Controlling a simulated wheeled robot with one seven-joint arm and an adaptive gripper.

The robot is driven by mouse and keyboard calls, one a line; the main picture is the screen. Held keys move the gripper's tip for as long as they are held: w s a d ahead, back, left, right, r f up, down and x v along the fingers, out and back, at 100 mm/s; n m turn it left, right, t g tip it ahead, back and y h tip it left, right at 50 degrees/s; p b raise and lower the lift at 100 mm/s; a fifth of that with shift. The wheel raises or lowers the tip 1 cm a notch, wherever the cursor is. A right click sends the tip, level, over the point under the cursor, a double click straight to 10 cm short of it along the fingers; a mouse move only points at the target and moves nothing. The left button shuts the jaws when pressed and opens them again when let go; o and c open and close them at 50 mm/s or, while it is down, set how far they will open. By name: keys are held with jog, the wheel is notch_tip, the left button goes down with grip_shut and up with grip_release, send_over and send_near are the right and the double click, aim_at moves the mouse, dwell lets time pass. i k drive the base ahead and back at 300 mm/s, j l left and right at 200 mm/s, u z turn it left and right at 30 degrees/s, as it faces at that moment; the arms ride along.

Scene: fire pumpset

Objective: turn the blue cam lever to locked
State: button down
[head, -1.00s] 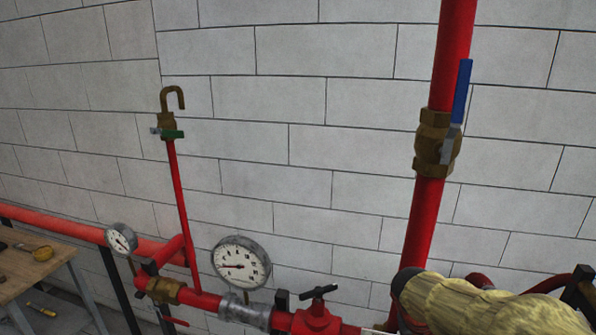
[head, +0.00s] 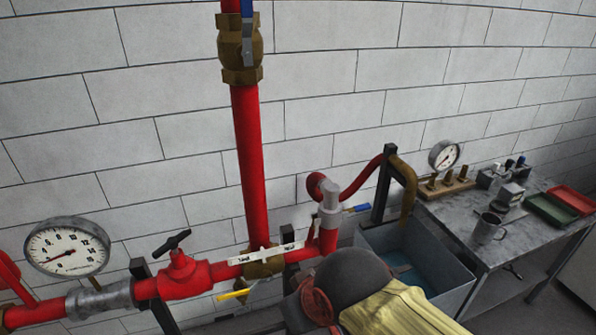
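A small blue lever (head: 356,208) sticks out to the right from the grey upright fitting (head: 330,197), at the end of the red pipe run in the head view. It lies close to level, and its joint is too small to make out. A second blue lever (head: 247,8) points upward on the brass valve (head: 240,48) of the vertical red pipe; its upper end is cut off by the frame. I cannot tell from the picture alone which lever is the cam lever.
A dark rounded body with yellowish cloth (head: 395,310) fills the bottom foreground, below the fitting. A grey open tank (head: 440,262) stands right of it. A bench (head: 455,215) holds a gauge, a mug (head: 488,228) and trays. A yellow lever (head: 234,295) sits below the red pipe.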

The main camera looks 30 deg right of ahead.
aim_at(359, 207)
jog(key=z, duration=1.2)
jog(key=k+l+u, duration=0.15)
jog(key=k+l, duration=0.1)
